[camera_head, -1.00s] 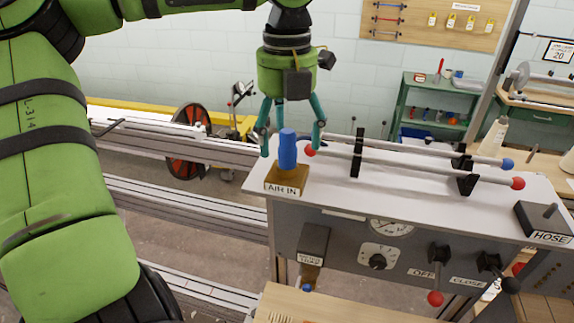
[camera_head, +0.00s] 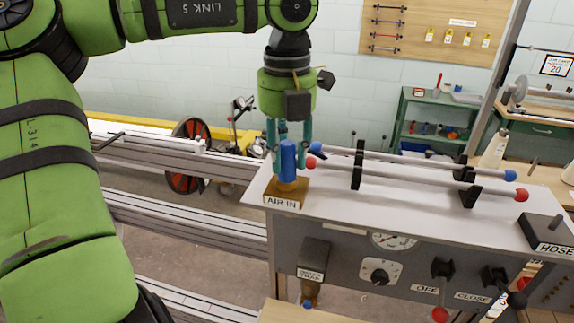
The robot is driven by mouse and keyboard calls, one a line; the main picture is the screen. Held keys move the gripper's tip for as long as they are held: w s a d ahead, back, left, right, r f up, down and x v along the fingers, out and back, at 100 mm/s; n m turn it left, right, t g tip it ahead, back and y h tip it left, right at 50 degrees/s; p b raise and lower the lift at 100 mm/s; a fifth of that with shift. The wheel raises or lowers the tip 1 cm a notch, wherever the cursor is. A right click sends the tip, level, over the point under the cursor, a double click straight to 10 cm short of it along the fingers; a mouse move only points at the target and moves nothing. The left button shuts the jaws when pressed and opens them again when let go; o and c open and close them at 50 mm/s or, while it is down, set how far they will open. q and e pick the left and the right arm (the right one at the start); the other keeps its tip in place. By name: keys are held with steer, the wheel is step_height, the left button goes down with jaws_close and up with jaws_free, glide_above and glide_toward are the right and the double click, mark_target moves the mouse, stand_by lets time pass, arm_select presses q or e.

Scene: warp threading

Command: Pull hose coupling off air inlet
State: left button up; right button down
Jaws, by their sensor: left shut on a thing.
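The blue hose coupling (camera_head: 288,162) stands upright over the brass-coloured AIR IN block (camera_head: 285,201), at the left end of the grey bench top. A narrow brass-coloured part shows just below the coupling. Whether the coupling is still seated on the inlet cannot be told from this view. My left gripper (camera_head: 289,158) points straight down from above, with its teal fingers shut around the coupling. The fingers partly hide behind the coupling. My right gripper is not in view.
Two rods with red and blue ball ends lie on black supports (camera_head: 357,165) to the right of the coupling. A dark HOSE block (camera_head: 545,228) sits at the bench's right end. Control levers (camera_head: 442,270) project from the front panel. Bare bench top lies in front of the rods.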

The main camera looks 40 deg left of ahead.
arm_select(q)
steer(key=shift+r+p, duration=2.15)
steer(key=shift+r, duration=0.85)
